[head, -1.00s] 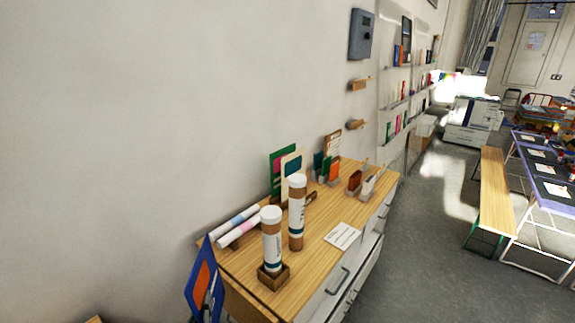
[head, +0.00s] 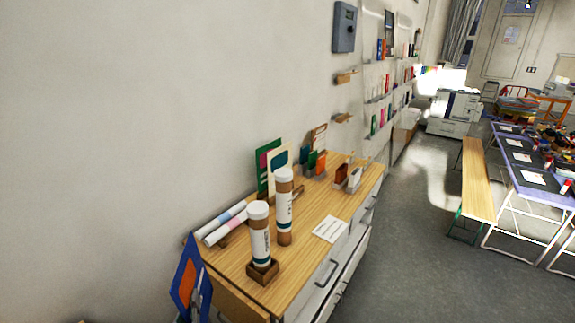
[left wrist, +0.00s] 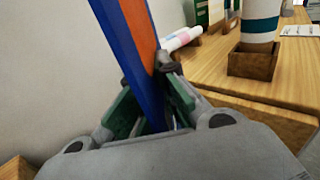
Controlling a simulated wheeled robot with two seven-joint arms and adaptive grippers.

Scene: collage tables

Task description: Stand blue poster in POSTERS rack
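The blue poster (head: 184,270), with an orange panel, stands upright and slightly tilted beside the cabinet's near left end. My left gripper (head: 203,297) is shut on its lower part; in the left wrist view the poster (left wrist: 121,35) rises between the two fingers (left wrist: 152,95). A green poster (head: 263,172) and a cream poster (head: 279,160) stand upright at the cabinet's wall side. They seem to stand in a wooden rack, mostly hidden behind a tall tube; no POSTERS label is readable. My right gripper is out of view.
On the wooden cabinet top (head: 304,246) stand two capped tubes (head: 259,235) (head: 284,205), the near one in a wooden block. Rolled papers (head: 222,222) lie by the wall. A white card (head: 330,229) lies near the front edge. Small card holders (head: 348,178) stand farther back.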

